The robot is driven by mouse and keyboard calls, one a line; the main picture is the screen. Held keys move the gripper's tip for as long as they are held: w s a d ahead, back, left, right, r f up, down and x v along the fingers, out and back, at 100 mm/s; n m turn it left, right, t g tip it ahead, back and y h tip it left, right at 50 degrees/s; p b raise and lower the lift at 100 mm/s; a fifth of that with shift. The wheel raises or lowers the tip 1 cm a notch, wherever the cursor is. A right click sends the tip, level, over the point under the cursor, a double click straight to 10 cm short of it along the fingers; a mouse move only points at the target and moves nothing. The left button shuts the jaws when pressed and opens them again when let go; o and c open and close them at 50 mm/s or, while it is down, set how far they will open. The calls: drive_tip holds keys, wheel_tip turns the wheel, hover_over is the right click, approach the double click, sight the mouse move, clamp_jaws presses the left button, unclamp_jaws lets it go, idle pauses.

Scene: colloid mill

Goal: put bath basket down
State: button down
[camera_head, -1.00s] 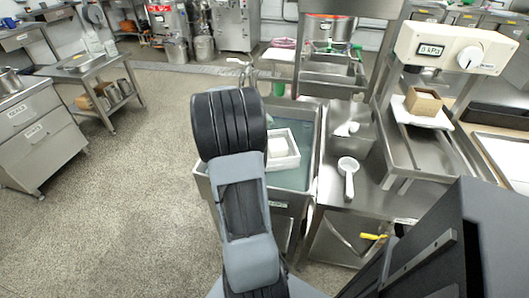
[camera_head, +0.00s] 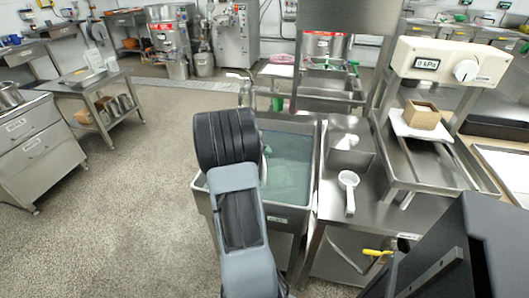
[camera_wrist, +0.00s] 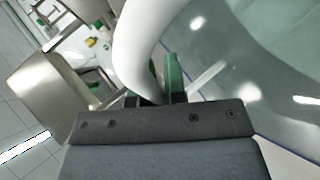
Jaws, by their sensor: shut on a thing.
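In the wrist view my gripper (camera_wrist: 163,76) has its green fingers shut on a white curved piece, which I take to be part of the bath basket (camera_wrist: 137,42). The piece arches up and away from the jaws and fills the upper middle of the picture. In the head view my arm hides the gripper and most or all of the basket. The steel water bath (camera_head: 284,212) lies right behind my arm, and its visible water is clear of any basket. In the wrist view, glassy water-like surface lies to the right.
A white ladle-like scoop (camera_head: 348,190) lies on the steel bench right of the bath. A small steel container (camera_head: 349,158) stands behind it. A pressure unit (camera_head: 450,60) and a cardboard box (camera_head: 422,115) are at the right. Floor at left is open.

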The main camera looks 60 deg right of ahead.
drive_tip(key=c, duration=1.6)
unclamp_jaws()
drive_tip(key=shift+f, duration=0.1)
drive_tip(key=o, duration=0.4)
drive_tip(key=shift+o, duration=0.2)
drive_tip(key=p+v, duration=0.1)
drive_tip(key=v, duration=1.1)
drive_tip(key=s+a+n+t+y, duration=0.1)
drive_tip(key=a+n+t+y, duration=0.2)
drive_tip(key=a, duration=1.4)
drive_tip(key=s+a+n+t+y, duration=0.2)
drive_tip(key=a+n+t+y, duration=0.2)
drive_tip(key=a, duration=1.3)
drive_tip(key=y, duration=0.3)
drive_tip(key=shift+a+n+t+y, duration=0.2)
drive_tip(key=shift+n+t+y, duration=0.1)
drive_tip(key=shift+y, duration=0.1)
